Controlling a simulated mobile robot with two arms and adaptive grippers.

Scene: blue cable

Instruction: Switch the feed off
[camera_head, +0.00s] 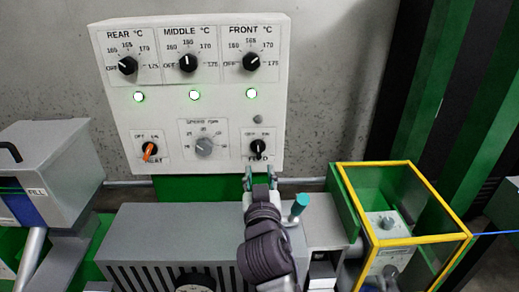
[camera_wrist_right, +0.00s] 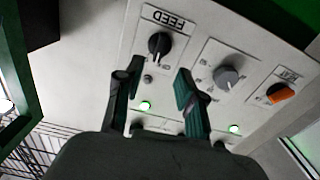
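The white control panel (camera_head: 222,112) stands upright at the back. Its black FEED knob (camera_head: 257,147) is at the lower right, below OFF and ON labels; the exact pointer setting is too small to tell. The knob also shows in the right wrist view (camera_wrist_right: 159,45), where the panel appears upside down. My right gripper (camera_head: 260,173) is just below and in front of the knob, apart from it. In the wrist view its two dark green fingers (camera_wrist_right: 155,80) are spread with nothing between them. My left gripper is out of view.
The orange HEAT knob (camera_head: 149,150) and grey speed knob (camera_head: 204,146) are left of FEED. Three temperature knobs sit above, with three lit green lamps. A grey lamp (camera_head: 257,119) above FEED is unlit. A yellow-framed green guard box (camera_head: 400,215) stands at right.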

